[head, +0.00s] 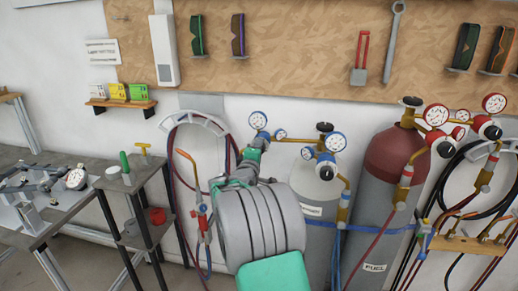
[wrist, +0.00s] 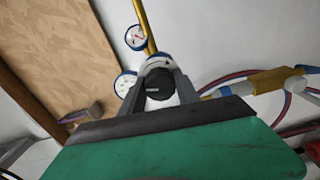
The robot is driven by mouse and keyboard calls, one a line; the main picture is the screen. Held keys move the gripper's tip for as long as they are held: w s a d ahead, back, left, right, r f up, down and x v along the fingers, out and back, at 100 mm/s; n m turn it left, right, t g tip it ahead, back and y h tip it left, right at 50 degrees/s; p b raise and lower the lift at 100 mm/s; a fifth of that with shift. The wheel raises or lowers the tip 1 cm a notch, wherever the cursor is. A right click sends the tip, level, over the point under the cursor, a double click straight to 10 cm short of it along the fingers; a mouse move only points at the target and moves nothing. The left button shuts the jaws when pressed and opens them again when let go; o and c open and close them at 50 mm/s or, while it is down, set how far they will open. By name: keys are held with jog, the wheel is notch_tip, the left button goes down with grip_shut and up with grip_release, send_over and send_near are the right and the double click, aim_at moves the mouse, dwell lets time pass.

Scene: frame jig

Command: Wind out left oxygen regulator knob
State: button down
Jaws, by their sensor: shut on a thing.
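The left oxygen regulator shows in the head view by its blue-rimmed gauge (head: 258,120) and a smaller gauge (head: 280,133). Its black knob (wrist: 158,88) is between my fingers in the wrist view, with a pale dial ring marked by a curved arrow behind it. My gripper (wrist: 159,80) is shut on the knob, one finger on each side. In the head view my gripper (head: 262,142) is at the left regulator, and my arm hides the knob and most of the regulator body.
A second blue-gauged regulator (head: 326,158) stands close on the right, by a white-topped cylinder (head: 318,188). A red-topped fuel cylinder (head: 397,155) is further right. A torch (head: 202,215) and hoses hang left of my arm. A small stand (head: 150,170) and workbench are at left.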

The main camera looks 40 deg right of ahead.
jog(key=shift+n, duration=0.5)
jog(key=c, duration=0.9)
grip_release()
jog(key=shift+a, duration=0.15)
jog(key=b+v, duration=0.1)
jog(key=v, duration=0.6)
jog(key=shift+s+a, duration=0.2)
jog(key=shift+a, duration=0.05)
